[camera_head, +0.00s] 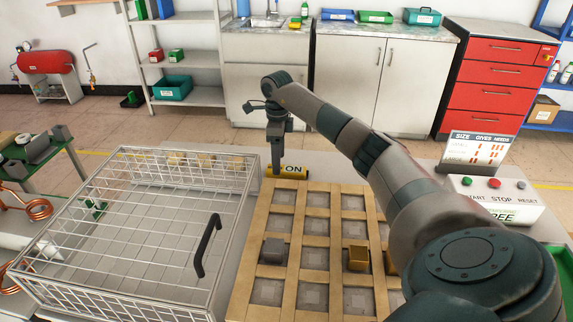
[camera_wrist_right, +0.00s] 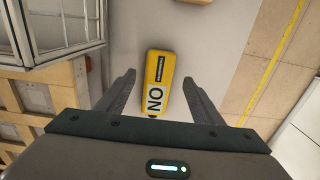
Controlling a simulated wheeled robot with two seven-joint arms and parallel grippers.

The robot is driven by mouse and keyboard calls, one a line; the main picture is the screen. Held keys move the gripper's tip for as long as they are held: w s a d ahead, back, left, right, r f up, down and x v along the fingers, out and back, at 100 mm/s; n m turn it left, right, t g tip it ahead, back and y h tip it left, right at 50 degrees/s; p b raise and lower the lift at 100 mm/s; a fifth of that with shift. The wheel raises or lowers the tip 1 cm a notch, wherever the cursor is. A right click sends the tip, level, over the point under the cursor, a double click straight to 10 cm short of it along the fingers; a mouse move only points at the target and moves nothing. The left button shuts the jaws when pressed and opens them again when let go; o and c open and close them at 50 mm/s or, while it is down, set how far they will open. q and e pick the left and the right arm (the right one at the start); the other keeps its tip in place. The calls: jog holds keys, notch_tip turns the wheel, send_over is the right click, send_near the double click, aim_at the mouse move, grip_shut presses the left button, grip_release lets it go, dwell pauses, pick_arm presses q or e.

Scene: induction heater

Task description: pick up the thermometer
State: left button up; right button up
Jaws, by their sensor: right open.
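The yellow device with a white ON label (camera_head: 292,171), which looks like the thermometer, lies on the grey worktop just behind the wooden grid. In the right wrist view the yellow device (camera_wrist_right: 157,68) shows its dark display strip and lies lengthwise between my fingers. My right gripper (camera_head: 275,173) points down over its left end in the head view. It also shows in the wrist view (camera_wrist_right: 159,77), open, with one finger on each side of the device and a gap to each. I cannot tell how far the fingertips are above the worktop. My left gripper is not in view.
A wire-mesh cage (camera_head: 120,290) with a black handle stands left of the wooden grid (camera_head: 293,255), which holds several metal blocks. A control box (camera_head: 495,205) with buttons and a sign (camera_head: 478,149) stand at the right. Some bare worktop surrounds the device.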

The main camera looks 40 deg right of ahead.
jog(key=shift+a+f, duration=0.1)
jog(key=shift+f, duration=1.55)
jog(key=c, duration=1.2)
